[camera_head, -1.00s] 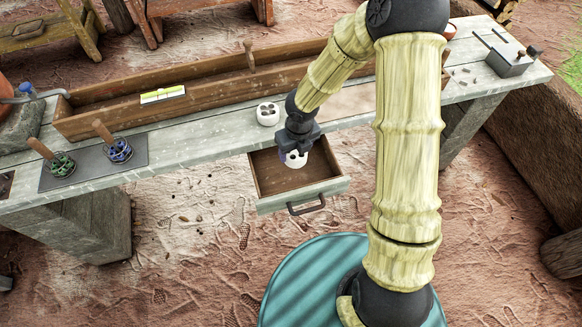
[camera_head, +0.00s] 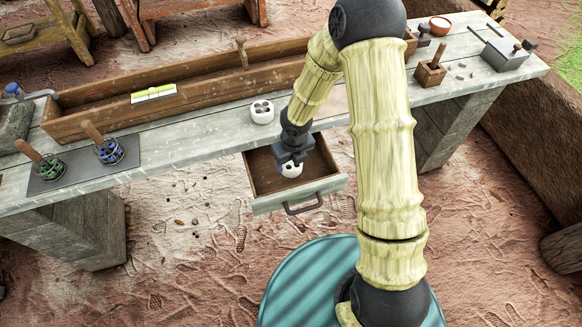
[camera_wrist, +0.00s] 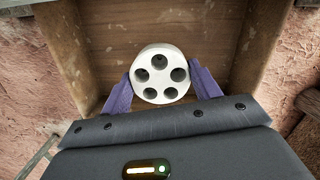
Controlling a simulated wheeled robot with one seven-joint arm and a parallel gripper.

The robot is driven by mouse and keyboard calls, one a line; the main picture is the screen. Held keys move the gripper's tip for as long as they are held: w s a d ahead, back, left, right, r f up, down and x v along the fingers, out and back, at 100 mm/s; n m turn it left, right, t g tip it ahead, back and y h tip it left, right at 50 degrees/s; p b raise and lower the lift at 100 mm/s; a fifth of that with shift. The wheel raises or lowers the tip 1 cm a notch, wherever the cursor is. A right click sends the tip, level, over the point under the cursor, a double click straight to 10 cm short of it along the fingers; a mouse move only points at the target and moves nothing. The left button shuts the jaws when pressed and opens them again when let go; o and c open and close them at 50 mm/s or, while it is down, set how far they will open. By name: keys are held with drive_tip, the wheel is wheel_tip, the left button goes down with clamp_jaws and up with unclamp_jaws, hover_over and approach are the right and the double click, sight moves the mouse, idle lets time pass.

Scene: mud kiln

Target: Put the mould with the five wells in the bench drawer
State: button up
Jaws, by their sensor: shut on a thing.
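The white round mould with five wells (camera_wrist: 160,74) is between the purple fingers of my gripper (camera_wrist: 162,88) in the wrist view, its wells facing the camera. My gripper (camera_head: 291,168) is shut on it, over the open bench drawer. The mould (camera_head: 291,170) also shows small in the head view, partly hidden by the gripper. The drawer (camera_head: 318,189) is pulled out from the bench, and its wooden floor is bare around the mould in the wrist view (camera_wrist: 205,32). I cannot tell whether the mould touches the drawer floor.
Another white mould (camera_head: 262,112) stands on the bench (camera_head: 190,138) behind the drawer. A long wooden trough (camera_head: 215,85) runs along the bench. Two wooden-handled tools stand on a dark mat (camera_head: 76,169) at left. A wooden block (camera_head: 430,73) and grey box (camera_head: 503,55) are at right.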

sight(291, 168)
drive_tip(key=shift+f+b, duration=0.75)
drive_tip(key=shift+f, duration=1.05)
drive_tip(key=shift+f, duration=0.15)
drive_tip(key=o, duration=1.2)
drive_tip(key=r+p, duration=0.1)
drive_tip(key=r, duration=0.3)
drive_tip(key=s+r+p, duration=0.1)
drive_tip(key=r+p, duration=0.1)
drive_tip(key=r, duration=0.2)
drive_tip(key=r+p, duration=0.1)
drive_tip(key=r, duration=0.3)
drive_tip(key=shift+s+d+r+p, duration=0.1)
drive_tip(key=shift+s+d+p, duration=0.05)
drive_tip(key=shift+d+p, duration=0.2)
